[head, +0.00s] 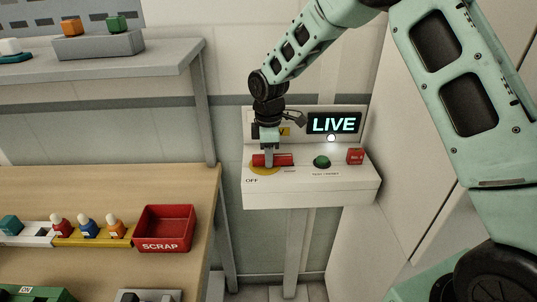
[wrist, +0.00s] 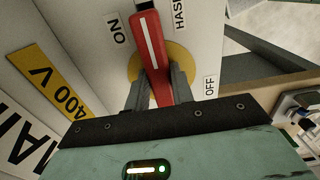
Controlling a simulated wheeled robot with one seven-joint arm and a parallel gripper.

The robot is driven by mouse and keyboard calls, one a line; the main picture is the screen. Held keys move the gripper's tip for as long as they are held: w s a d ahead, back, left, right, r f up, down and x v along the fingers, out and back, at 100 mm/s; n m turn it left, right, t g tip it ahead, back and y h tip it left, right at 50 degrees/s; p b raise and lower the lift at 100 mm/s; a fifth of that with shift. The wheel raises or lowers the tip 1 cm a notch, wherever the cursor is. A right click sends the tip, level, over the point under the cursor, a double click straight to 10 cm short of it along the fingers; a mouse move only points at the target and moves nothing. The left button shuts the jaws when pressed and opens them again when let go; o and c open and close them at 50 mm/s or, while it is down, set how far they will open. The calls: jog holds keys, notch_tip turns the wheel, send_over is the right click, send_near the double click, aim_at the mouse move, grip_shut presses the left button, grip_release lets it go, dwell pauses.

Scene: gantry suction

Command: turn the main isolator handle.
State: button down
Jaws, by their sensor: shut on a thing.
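The main isolator handle (head: 284,160) is a red bar on a yellow disc on top of the white control box (head: 320,195). In the head view it lies roughly left to right. In the wrist view the handle (wrist: 151,45) has a white stripe, and its far end lies between the ON label (wrist: 118,31) and the HASP label (wrist: 179,12). The OFF label (wrist: 210,87) is on the right. My gripper (head: 268,161) reaches down from above and is shut on the handle; its fingers (wrist: 158,82) stand on both sides of it. The lit sign (head: 334,123) reads LIVE.
A green button (head: 321,161) and a red block (head: 355,156) sit right of the handle. A wooden bench (head: 110,185) with a red SCRAP bin (head: 164,229) stands at left, below a grey shelf (head: 120,65). A pale cabinet (head: 400,150) is close at right.

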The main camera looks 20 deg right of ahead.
dwell(0.3)
jog(key=c, duration=1.2)
grip_release()
jog(key=shift+r, duration=0.1)
notch_tip(320, 180, up, 17)
jog(key=b, duration=0.2)
jog(key=shift+r+b, duration=0.15)
jog(key=shift+b, duration=0.25)
